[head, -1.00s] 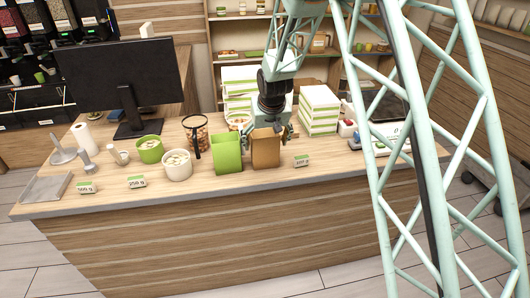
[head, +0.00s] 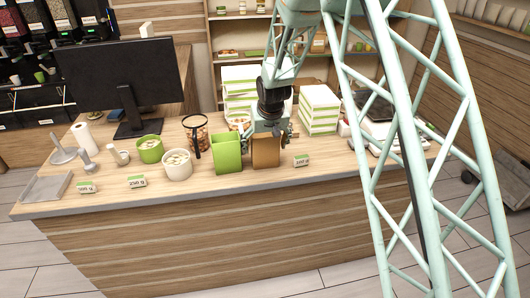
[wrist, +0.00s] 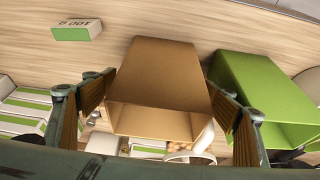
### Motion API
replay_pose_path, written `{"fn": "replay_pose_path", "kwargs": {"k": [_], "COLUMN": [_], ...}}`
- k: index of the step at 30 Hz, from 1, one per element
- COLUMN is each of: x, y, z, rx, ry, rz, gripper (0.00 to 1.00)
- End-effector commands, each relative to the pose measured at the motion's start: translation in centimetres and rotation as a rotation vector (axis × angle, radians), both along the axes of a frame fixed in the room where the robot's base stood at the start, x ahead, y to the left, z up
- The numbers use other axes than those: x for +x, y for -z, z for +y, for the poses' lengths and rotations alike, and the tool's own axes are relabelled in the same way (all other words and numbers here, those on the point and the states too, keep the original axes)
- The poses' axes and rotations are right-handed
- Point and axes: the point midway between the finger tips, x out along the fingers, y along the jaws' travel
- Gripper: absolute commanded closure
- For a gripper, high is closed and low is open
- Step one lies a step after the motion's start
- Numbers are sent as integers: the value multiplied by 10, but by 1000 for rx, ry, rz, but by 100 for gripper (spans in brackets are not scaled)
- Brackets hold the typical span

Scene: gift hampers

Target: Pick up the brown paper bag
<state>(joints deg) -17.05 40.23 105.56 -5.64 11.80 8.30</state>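The brown paper bag (head: 266,151) stands upright with its top open on the wooden counter, just right of a green bag (head: 227,153). My gripper (head: 268,133) is directly above it, pointing down. In the wrist view the brown bag (wrist: 160,75) lies between my two fingers (wrist: 155,112), one on each side. The green bag (wrist: 262,90) is close beside the right finger.
White-and-green boxes (head: 319,108) are stacked behind right of the brown bag. A small weight label (head: 301,160) stands to its right. A white tub (head: 177,164) and a green tub (head: 150,149) stand left, with a monitor (head: 120,78) behind.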

Motion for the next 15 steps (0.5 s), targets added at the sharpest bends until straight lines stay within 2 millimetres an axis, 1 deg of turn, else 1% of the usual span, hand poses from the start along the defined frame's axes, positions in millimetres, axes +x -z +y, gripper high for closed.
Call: {"fn": "replay_pose_path", "kwargs": {"k": [1,6,8,15], "x": [0,0,0,0], "y": [0,0,0,0], "z": [0,0,0,0], "rx": [0,0,0,0], "ry": [0,0,0,0], "rz": [0,0,0,0], "gripper": [25,41,45,45]}}
